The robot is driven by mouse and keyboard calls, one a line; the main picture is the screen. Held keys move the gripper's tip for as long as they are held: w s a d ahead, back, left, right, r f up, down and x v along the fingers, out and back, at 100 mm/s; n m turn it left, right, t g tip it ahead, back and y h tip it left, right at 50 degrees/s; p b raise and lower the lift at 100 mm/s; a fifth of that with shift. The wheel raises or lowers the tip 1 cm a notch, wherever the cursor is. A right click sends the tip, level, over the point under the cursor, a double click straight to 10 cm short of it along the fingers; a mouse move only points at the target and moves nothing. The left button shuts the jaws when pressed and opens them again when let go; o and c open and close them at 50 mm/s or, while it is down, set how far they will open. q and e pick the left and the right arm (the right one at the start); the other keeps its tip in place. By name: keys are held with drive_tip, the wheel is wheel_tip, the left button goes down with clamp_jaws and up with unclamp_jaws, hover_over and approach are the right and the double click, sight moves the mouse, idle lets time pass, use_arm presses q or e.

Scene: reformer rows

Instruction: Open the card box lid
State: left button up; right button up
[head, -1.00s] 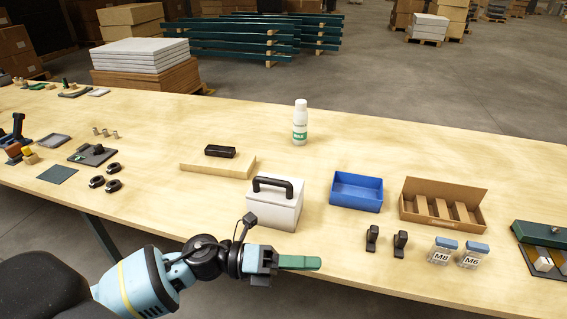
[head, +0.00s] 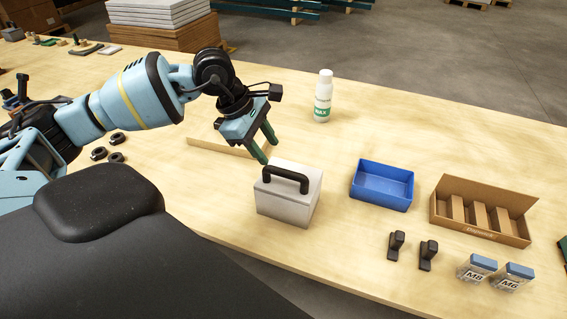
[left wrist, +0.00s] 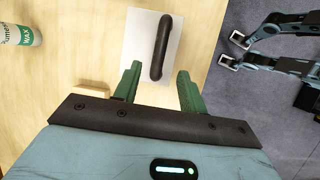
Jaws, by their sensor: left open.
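A white box (head: 288,205) with a black handle (head: 286,178) on its closed top stands near the table's front edge; it is the only closed box that I see. My left gripper (head: 268,150) is above and just behind the box in the head view, its two green fingers pointing down, apart and empty. In the left wrist view the box (left wrist: 138,40) and handle (left wrist: 162,47) lie ahead of my left gripper (left wrist: 158,72), the handle roughly in line with the gap between the fingers. No contact with the handle shows. My right gripper is out of view.
A blue bin (head: 383,190), an open cardboard divider box (head: 482,228), two black clips (head: 397,245) and two labelled containers (head: 476,268) stand right of the box. A white bottle (head: 323,97) stands behind. A wooden board (head: 205,146) is partly hidden by my gripper.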

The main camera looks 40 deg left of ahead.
sight(283, 171)
use_arm(q)
drive_tip(key=shift+x, duration=3.95)
drive_tip(key=shift+d, duration=0.1)
drive_tip(key=shift+c, duration=0.3)
clamp_jaws()
